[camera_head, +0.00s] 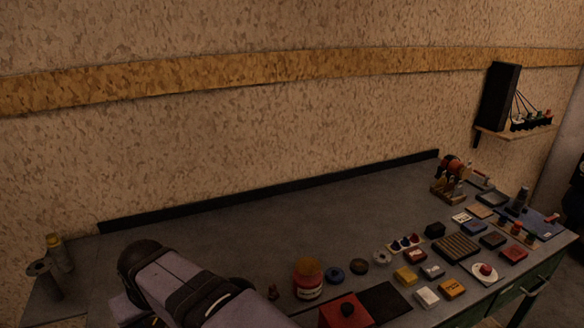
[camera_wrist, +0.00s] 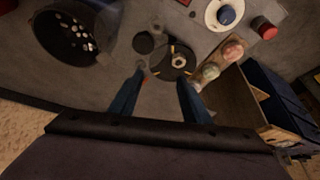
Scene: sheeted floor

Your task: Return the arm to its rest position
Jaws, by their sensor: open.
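My gripper (camera_wrist: 161,78) shows in the wrist view, with two dark blue fingers spread apart and nothing between them. It hangs over a grey surface, with a dark round disc (camera_wrist: 176,62) with a light centre just beyond the fingertips. I cannot tell how far below the fingers the disc lies. In the head view my arm (camera_head: 185,285) reaches in from the bottom, over the left part of the grey bench (camera_head: 230,235). The gripper itself does not show in the head view.
In the wrist view a black bowl (camera_wrist: 45,45) with light pieces is at left and a wooden box (camera_wrist: 235,105) at right. A wall shelf (camera_head: 520,131) is at right.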

